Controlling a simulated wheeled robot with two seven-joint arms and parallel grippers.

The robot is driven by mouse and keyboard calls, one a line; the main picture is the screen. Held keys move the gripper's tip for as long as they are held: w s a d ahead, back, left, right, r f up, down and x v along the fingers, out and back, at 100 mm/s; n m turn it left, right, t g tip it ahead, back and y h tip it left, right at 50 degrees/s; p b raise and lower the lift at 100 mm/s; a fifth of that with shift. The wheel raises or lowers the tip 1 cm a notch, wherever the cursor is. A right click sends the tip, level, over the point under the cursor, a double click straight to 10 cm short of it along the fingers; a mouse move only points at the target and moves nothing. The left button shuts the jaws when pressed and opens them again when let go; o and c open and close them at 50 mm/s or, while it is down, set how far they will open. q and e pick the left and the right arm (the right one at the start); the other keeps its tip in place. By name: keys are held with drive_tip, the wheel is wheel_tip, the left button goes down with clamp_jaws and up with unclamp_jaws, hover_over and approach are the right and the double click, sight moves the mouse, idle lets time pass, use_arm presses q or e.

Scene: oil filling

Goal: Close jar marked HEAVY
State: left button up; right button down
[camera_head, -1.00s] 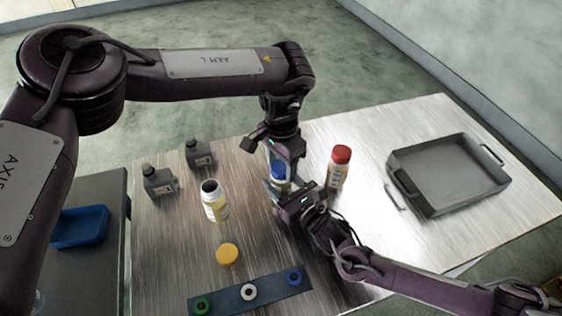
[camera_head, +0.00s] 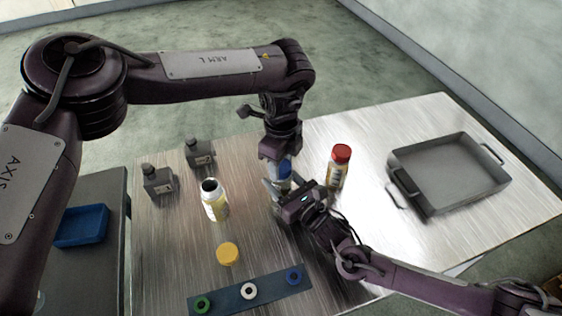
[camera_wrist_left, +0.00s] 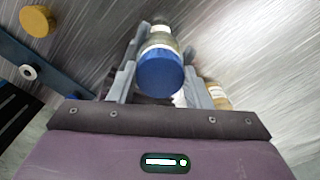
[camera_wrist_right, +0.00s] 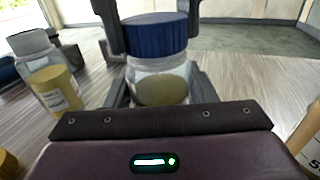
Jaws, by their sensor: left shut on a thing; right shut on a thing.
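A clear glass jar with a blue lid (camera_head: 285,172) stands between my two grippers in the head view. My left gripper (camera_head: 282,163) points down from above and is shut on the blue lid. My right gripper (camera_head: 278,192) comes from the side and is shut on the jar body. I cannot read HEAVY on any jar.
A red-capped jar (camera_head: 338,166) stands close to the right of my grippers. A grey tray (camera_head: 420,203) is at the right. A dark strip (camera_head: 262,293) with green, white and blue rings lies in front. A blue bin (camera_head: 80,228) is far left.

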use_arm(q)
drive_tip(key=m, duration=0.4)
drive_tip(key=shift+m, duration=0.3)
drive_tip(key=m, duration=1.2)
drive_tip(key=o, duration=1.1)
drive_tip(key=shift+o, duration=0.2)
drive_tip(key=shift+r, duration=0.1)
wheel_tip(320, 180, up, 12)
